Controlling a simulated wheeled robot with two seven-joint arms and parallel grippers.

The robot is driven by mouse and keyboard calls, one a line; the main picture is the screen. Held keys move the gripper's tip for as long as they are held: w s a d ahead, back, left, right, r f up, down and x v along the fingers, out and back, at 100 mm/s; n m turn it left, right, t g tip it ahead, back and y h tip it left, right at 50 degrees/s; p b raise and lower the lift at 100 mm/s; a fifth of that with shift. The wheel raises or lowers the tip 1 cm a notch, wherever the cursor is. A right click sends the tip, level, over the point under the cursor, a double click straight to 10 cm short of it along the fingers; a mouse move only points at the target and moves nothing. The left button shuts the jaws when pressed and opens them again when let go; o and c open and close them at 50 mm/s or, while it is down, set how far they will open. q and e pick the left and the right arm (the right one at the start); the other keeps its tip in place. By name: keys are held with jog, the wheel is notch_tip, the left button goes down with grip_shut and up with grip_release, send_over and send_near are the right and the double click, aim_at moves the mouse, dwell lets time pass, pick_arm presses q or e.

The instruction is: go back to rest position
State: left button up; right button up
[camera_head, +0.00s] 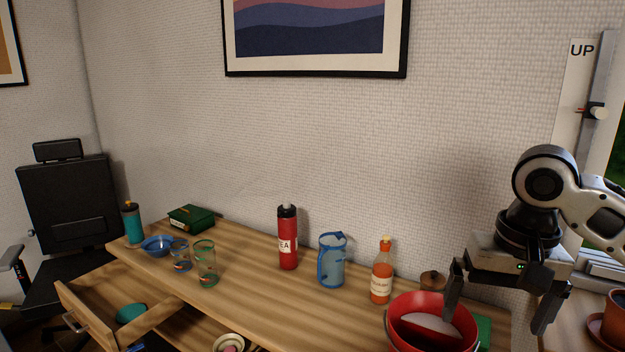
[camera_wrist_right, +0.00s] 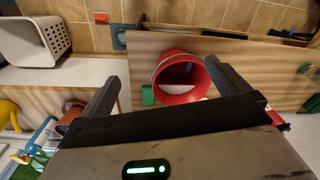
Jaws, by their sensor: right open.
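My right gripper (camera_head: 498,300) is open and points down over the right end of the wooden desk (camera_head: 245,308), by the red bucket (camera_head: 400,325). Nothing shows between its fingers in the head view. In the right wrist view both fingers of the right gripper (camera_wrist_right: 166,88) are spread wide, with the red bucket (camera_wrist_right: 160,70) beyond them. A whitish thing lies inside the bucket. My left gripper is in neither view.
An orange bottle (camera_head: 381,272), a blue pitcher (camera_head: 332,262) and a red flask (camera_head: 287,240) stand along the desk. An open drawer (camera_head: 88,320) sticks out at the left. The air above the desk's middle is free.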

jog(key=w+a+f+n+t+y, duration=0.1)
jog(key=a+f+n+t+y, duration=0.15)
jog(key=a+f, duration=0.65)
jog(key=w+a+f+n+t+y, duration=0.15)
jog(key=a+f+t+y, duration=0.35)
jog(key=f, duration=0.8)
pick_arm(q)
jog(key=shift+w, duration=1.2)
pick_arm(e)
jog(key=s+d+f+n+t+h, duration=0.1)
jog(key=s+d+f+h, duration=0.4)
jog(key=s+f, duration=0.6)
jog(key=s+t, duration=0.1)
jog(key=s, duration=0.2)
jog(key=shift+d+f, duration=0.2)
jog(key=shift+f, duration=0.1)
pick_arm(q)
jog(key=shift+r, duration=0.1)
